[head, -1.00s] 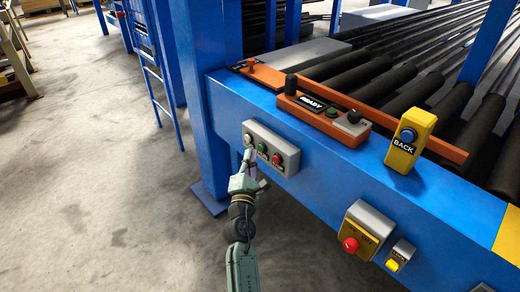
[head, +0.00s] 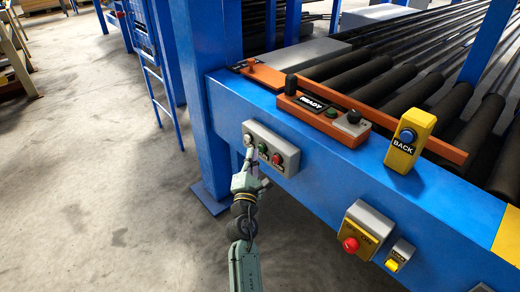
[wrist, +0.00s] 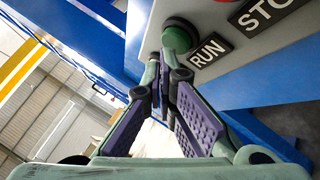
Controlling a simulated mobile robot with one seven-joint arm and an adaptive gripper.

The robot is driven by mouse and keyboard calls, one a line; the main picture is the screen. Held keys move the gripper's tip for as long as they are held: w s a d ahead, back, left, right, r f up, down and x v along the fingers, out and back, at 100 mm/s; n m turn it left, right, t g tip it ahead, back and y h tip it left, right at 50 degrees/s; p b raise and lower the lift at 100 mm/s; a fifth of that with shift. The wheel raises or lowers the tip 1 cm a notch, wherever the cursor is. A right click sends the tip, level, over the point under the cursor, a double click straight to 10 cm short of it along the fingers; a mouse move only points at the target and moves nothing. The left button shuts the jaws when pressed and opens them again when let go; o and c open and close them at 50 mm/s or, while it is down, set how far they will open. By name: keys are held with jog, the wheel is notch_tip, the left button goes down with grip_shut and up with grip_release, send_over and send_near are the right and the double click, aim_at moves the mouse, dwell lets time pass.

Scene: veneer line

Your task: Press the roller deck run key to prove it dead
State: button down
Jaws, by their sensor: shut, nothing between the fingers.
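In the wrist view the green key (wrist: 180,36) sits beside the RUN label (wrist: 210,50); the STOP label (wrist: 265,12) is further right. My gripper (head: 250,155) is in front of the box's left part. Its fingers (wrist: 164,68) are shut and empty, tips at the green key's lower edge. Whether they touch it, I cannot tell.
An orange console (head: 322,115) marked READY and a yellow BACK box (head: 409,140) stand on the beam. A red button on a yellow-fronted box (head: 368,230) is lower right. Black rollers (head: 350,72) lie behind. Bare concrete floor (head: 110,190) is at left.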

jog(key=shift+w+d, duration=0.25)
jog(key=shift+d, duration=0.15)
dwell(0.3)
jog(key=shift+s+a, duration=0.5)
jog(key=shift+a, duration=0.2)
jog(key=s+a+b, duration=0.1)
jog(key=a, duration=0.1)
jog(key=s+a+b, duration=0.1)
jog(key=s+a, duration=0.1)
dwell(0.6)
dwell(0.6)
